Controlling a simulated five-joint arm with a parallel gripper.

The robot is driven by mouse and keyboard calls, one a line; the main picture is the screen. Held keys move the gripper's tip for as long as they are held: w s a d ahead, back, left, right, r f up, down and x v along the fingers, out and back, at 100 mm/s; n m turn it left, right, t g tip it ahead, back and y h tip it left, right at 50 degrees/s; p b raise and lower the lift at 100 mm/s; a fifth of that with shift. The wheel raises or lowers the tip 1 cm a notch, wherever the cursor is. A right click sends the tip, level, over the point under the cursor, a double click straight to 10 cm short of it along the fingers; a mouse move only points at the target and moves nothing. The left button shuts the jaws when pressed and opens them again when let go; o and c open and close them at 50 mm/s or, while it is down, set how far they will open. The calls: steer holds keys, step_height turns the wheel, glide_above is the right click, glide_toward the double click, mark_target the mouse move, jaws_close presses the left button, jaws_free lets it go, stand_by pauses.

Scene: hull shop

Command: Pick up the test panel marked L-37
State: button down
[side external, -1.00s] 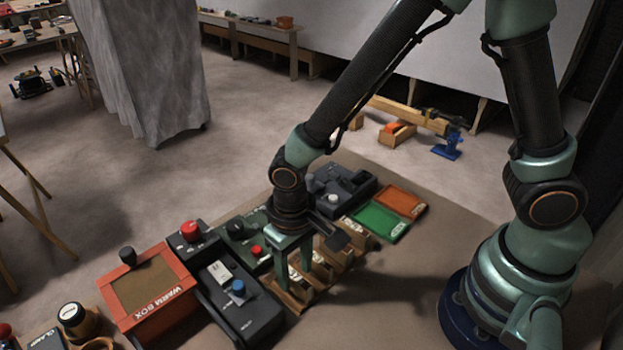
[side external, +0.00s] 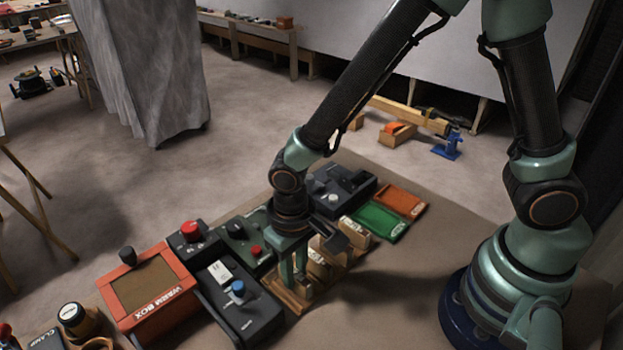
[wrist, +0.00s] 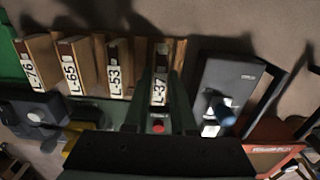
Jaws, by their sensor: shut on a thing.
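The test panel marked L-37 (wrist: 161,88) stands in the rack, its label facing up in the wrist view. My gripper (wrist: 162,75) is shut on it, one green finger on each side. In the side external view my gripper (side external: 296,280) points straight down at the near end of the wooden rack (side external: 289,301). The panel is mostly hidden there by the fingers. It looks to be still down in the rack; I cannot tell whether it has lifted at all.
Panels L-53 (wrist: 115,75) and L-65 (wrist: 69,68) stand in the same row, with another beyond them. A dark box with a blue knob (side external: 238,287) is close beside the rack. The green tray (side external: 380,221) and orange tray (side external: 401,200) lie flat beyond the rack.

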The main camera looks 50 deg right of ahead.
steer(key=shift+r, duration=3.05)
